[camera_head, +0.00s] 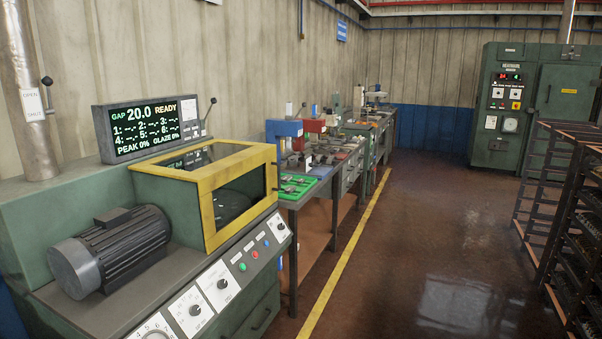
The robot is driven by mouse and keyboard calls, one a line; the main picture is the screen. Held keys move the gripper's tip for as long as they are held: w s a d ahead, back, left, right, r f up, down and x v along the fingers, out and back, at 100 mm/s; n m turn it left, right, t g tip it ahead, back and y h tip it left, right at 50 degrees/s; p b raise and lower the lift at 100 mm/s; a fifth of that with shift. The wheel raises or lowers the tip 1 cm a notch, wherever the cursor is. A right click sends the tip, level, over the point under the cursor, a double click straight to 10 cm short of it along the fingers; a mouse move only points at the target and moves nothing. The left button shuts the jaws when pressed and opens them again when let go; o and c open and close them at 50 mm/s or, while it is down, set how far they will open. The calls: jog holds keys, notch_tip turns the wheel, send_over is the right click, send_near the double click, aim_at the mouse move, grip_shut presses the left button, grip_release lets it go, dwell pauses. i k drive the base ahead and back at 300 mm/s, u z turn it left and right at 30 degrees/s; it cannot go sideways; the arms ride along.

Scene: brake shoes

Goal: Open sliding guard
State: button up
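The sliding guard (207,212) is a yellow-framed box with see-through panels. It stands on a green machine (75,203) at the left. A dark round part shows dimly through its front panel, inside the guard. The guard appears to cover that part, and no clear opening shows at its front. I cannot make out a separate handle on the guard. My gripper is not in view, and nothing is seen touching the guard.
A grey motor (110,250) sits left of the guard, below a display (150,128) reading GAP 20.0 READY. Knobs and buttons line the front panel (217,285). Benches with tools stand beyond. The floor (410,250) is clear up to a dark rack (560,210) at right.

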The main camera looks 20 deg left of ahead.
aim_at(209, 178)
jog(key=z, duration=0.1)
jog(key=i, duration=1.55)
jog(key=u, duration=0.3)
jog(key=i, duration=1)
jog(key=u, duration=1.6)
jog(key=i, duration=0.9)
jog(key=u, duration=0.9)
